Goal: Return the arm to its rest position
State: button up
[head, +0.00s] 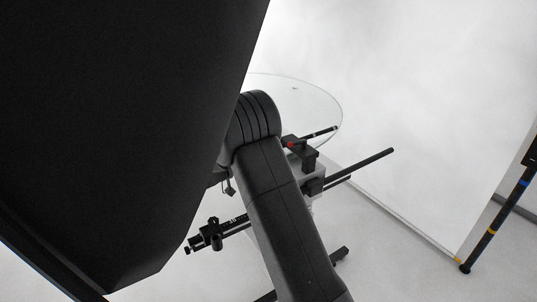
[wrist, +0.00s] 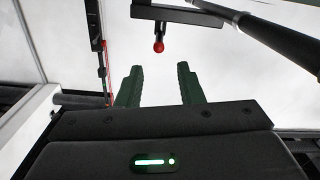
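My gripper (wrist: 159,72) shows in the wrist view as two dark green fingers standing apart, with nothing between them. In the head view my black arm links fill the left and the lower middle, and I cannot make out the gripper there. The round glass turntable (head: 325,104) is partly hidden behind my arm. A stand with a red knob (head: 290,144) is beside the turntable. A red ball-ended knob (wrist: 158,46) on a dark bar is beyond the fingertips in the wrist view, apart from them.
A black rod (head: 362,170) sticks out to the right of the stand. A rail with a clamp (head: 211,233) reaches left, close to my arm. A black pole with coloured bands (head: 497,218) stands at the right. A thick dark tube (wrist: 275,38) crosses the wrist view's upper right.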

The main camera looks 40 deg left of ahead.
aim_at(295, 143)
jog(key=p+x, duration=0.2)
jog(key=x, duration=1.1)
jog(key=shift+r+p, duration=0.1)
jog(key=shift+p, duration=0.25)
jog(key=shift+w+d, duration=0.15)
jog(key=shift+w, duration=0.25)
